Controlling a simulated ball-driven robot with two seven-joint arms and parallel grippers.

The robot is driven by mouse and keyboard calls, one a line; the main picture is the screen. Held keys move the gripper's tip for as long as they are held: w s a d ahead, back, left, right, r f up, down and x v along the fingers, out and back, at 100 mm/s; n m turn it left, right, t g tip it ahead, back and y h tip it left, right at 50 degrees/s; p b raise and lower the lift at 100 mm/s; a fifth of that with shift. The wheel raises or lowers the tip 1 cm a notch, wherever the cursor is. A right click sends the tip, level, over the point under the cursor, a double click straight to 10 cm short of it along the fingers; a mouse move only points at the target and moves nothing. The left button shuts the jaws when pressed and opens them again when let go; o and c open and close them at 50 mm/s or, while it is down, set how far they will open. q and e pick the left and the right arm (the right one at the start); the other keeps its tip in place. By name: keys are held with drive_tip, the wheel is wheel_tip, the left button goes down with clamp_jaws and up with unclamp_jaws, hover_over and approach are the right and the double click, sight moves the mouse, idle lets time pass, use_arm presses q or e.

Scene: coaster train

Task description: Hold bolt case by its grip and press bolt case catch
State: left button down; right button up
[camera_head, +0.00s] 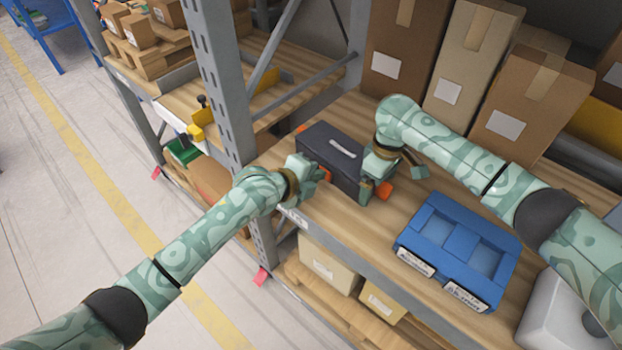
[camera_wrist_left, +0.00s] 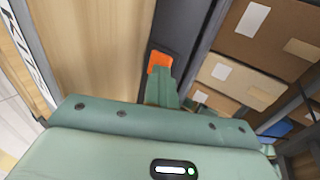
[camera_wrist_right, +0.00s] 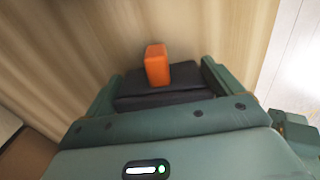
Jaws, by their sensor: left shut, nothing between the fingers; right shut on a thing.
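The bolt case (camera_head: 325,142) is a dark box with a pale strip on its lid, lying on the wooden shelf. An orange catch (camera_head: 326,175) shows on its near side; it also shows in the left wrist view (camera_wrist_left: 158,61). My left gripper (camera_head: 319,172) is shut and empty, its fingertips at the catch; I cannot tell if they press it. My right gripper (camera_head: 377,182) is at the case's right end, shut on a dark block, apparently its grip (camera_wrist_right: 160,98). An orange piece (camera_wrist_right: 157,65) stands out beyond that block. The right fingers partly hide this end.
A blue two-compartment tray (camera_head: 408,238) with labels lies on the shelf at the right. Tall cardboard boxes (camera_head: 465,62) stand behind. A grey rack post (camera_head: 218,85) rises left of the case, close to my left arm.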

use_arm(q)
drive_tip(key=shift+s+d+r, duration=0.1)
drive_tip(key=shift+d, duration=0.05)
use_arm(e)
drive_tip(key=shift+s+a, duration=0.2)
drive_tip(key=shift+a, duration=0.25)
use_arm(q)
drive_tip(key=shift+s, duration=0.1)
drive_tip(key=s+a, duration=0.3)
drive_tip(key=shift+a, duration=0.3)
use_arm(e)
drive_tip(key=shift+w+d, duration=0.1)
drive_tip(key=shift+d, duration=0.05)
use_arm(q)
drive_tip(key=v, duration=0.9)
drive_tip(key=shift+a+r, duration=0.15)
